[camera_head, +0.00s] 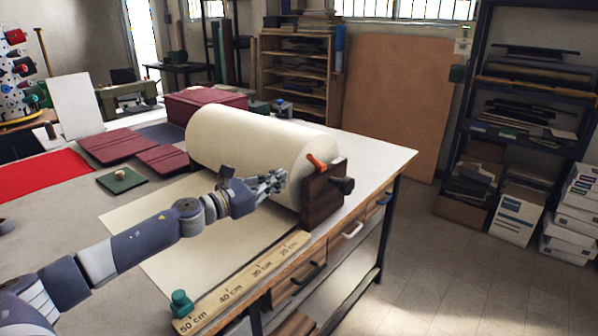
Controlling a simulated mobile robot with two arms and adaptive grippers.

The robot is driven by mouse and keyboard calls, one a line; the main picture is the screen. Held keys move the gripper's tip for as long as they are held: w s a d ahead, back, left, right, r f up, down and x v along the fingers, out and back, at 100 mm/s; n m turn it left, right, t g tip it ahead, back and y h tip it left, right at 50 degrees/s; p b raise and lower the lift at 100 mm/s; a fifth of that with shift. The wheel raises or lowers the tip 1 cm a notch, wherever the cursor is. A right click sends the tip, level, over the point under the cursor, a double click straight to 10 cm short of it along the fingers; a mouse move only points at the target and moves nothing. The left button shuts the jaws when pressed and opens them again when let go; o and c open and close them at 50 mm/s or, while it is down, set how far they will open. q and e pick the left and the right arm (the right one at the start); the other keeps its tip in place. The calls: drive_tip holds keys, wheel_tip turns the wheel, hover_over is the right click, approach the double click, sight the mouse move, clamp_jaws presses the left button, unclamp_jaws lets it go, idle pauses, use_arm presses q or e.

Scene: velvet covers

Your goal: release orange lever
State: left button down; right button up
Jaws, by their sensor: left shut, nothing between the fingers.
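The orange lever (316,161) sits on top of a dark wooden end block (322,193) at the right end of a large cream roll (250,143). A dark knob (346,186) sticks out of the block's right side. My left arm reaches in from the lower left. My left gripper (281,178) is shut and empty in front of the roll, just left of the block and a little below the lever. It looks apart from the lever; whether it touches the roll I cannot tell. My right gripper is not in view.
A wooden ruler (243,281) with a green knob (181,302) lies along the table's front edge. A cream sheet (165,240) spreads under my arm. Burgundy covers (120,146) and a green pad (122,180) lie left. The table's back right corner (385,157) is clear.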

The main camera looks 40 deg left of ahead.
sight(298, 171)
use_arm(q)
drive_tip(key=shift+p+x, duration=1.2)
drive_tip(key=shift+x, duration=1.1)
drive_tip(key=shift+p+x, duration=0.6)
drive_tip(key=shift+x, duration=0.85)
drive_tip(key=shift+w, duration=0.15)
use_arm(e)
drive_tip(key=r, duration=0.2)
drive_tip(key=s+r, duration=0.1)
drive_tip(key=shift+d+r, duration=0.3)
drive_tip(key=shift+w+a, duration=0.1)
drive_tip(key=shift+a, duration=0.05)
use_arm(q)
drive_tip(key=shift+a, duration=0.1)
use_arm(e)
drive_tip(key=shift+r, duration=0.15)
